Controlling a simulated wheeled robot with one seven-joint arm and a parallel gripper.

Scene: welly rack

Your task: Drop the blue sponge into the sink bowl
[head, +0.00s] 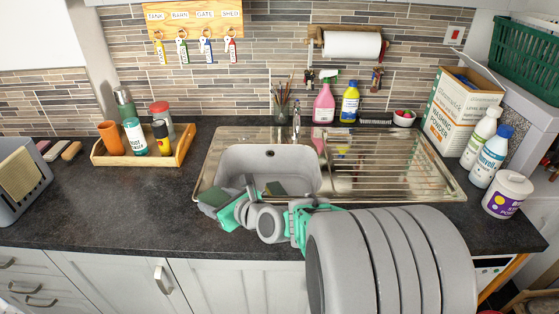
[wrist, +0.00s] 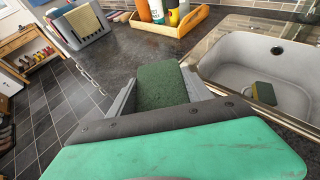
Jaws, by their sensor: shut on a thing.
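My gripper (head: 222,203) is shut on a sponge (wrist: 160,80), whose dark green scouring face shows between the fingers in the wrist view. Its body colour is hidden, so I cannot confirm that it is blue. In the head view, the held sponge (head: 211,197) appears at the sink's front-left corner. In the wrist view it appears against the dark worktop, left of the sink rim. The grey sink bowl (head: 265,160) is beyond and to the right of it. Another sponge (wrist: 264,93), with a green top and yellowish side, lies in the bowl.
A wooden tray (head: 144,160) with bottles and cups stands left of the sink. A grey rack (head: 15,180) stands at the far left. The tap (head: 296,120) rises behind the bowl. The ribbed drainer (head: 390,165) is clear. Bottles and a washing powder box (head: 458,110) stand right.

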